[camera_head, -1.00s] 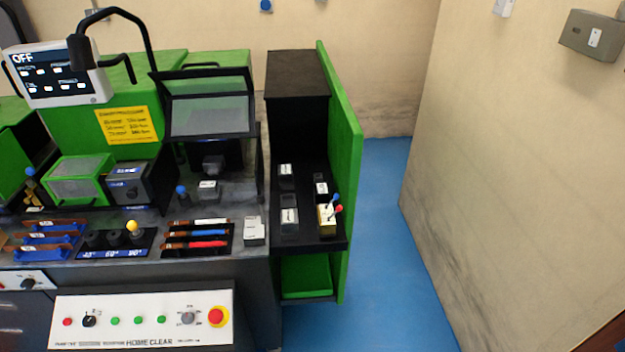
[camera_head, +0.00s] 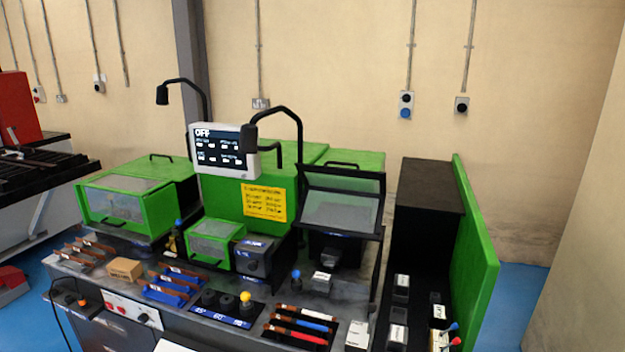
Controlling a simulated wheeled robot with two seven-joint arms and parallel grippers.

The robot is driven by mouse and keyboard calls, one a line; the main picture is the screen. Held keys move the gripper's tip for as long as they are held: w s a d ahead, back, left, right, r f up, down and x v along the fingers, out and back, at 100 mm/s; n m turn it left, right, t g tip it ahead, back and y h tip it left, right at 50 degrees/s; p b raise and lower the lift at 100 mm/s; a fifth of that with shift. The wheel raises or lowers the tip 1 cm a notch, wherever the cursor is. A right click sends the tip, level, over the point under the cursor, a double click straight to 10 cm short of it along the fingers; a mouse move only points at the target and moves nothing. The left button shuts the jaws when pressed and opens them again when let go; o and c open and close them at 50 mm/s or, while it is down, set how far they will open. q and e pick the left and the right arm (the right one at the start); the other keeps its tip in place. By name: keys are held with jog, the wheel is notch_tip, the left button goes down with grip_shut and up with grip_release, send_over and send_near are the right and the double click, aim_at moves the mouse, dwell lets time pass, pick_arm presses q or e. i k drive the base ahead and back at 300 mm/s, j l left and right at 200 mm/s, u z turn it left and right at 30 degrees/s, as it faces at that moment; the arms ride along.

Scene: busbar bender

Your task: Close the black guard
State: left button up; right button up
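The black guard (camera_head: 341,202) is a black frame with a clear grey window. It sits on the right part of the machine, raised and tilted back, with a dark opening under it. A dark block with a label (camera_head: 321,281) stands on the worktop just in front of the opening. Neither of my grippers shows in the head view.
A green guard with a window (camera_head: 215,242) is left of the black guard, and a larger green one (camera_head: 125,206) farther left. A screen reading OFF (camera_head: 222,150) and bent lamp arms rise behind. Bars (camera_head: 300,325) lie in front. A green panel (camera_head: 474,255) stands at right.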

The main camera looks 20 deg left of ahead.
aim_at(302, 168)
jog(key=i+l+u, duration=0.15)
jog(key=u, duration=0.3)
jog(key=i+l+u, duration=0.15)
jog(key=u, duration=0.25)
jog(key=i+l+u, duration=0.1)
jog(key=l+u, duration=0.15)
jog(key=u, duration=0.2)
jog(key=i+l+u, duration=0.1)
jog(key=l+u, duration=0.15)
jog(key=u, duration=0.2)
